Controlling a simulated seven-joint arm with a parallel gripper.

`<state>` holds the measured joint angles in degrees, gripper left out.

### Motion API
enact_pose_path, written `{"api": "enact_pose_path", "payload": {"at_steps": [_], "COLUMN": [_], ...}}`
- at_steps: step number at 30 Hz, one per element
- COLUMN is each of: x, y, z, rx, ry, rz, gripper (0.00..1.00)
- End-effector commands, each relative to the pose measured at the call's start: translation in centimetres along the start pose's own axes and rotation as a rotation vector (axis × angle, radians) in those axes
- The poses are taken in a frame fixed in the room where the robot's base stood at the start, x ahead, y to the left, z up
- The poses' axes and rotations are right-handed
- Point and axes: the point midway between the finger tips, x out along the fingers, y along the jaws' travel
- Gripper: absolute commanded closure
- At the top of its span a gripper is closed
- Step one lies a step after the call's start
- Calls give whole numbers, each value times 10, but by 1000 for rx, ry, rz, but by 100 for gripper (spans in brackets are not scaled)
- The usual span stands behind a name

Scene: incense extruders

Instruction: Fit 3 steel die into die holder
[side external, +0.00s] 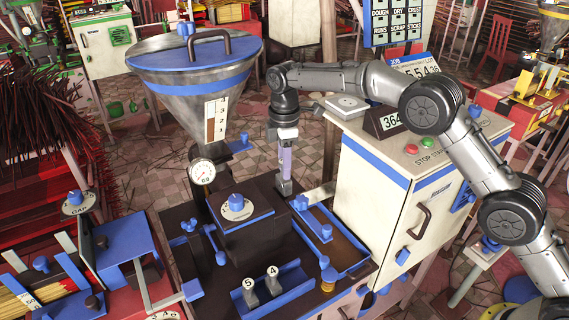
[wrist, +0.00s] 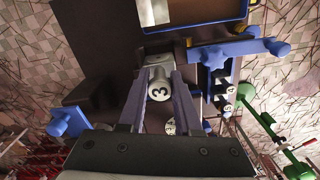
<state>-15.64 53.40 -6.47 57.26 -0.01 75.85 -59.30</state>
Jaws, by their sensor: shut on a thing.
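My gripper (wrist: 160,95) is shut on the steel die marked 3 (wrist: 159,84), which sits between the two purple fingers with its numbered end toward the wrist camera. In the side view my gripper (side external: 285,186) points down behind the dark block with the blue-edged dial (side external: 236,208). Dies marked 5 (side external: 249,291) and 4 (side external: 272,281) stand in a blue rack (side external: 292,268) at the front. A dark grey part lies just beyond the held die in the wrist view; I cannot tell whether it is the die holder or whether the die touches it.
A steel hopper with a blue lid (side external: 190,60) and a pressure gauge (side external: 203,173) stand left of my gripper. A white cabinet (side external: 375,190) stands to the right. A blue-edged tray (side external: 330,240) lies between the block and the cabinet.

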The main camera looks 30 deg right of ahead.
Motion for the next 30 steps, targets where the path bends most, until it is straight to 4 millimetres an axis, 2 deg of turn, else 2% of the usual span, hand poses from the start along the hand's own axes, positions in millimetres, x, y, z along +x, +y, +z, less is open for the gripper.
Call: {"api": "enact_pose_path", "payload": {"at_steps": [17, 30], "x": [-2, 6], "y": [1, 0], "z": [0, 0], "rx": [0, 0], "ry": [3, 2], "rz": [4, 3], "gripper": [100, 100]}}
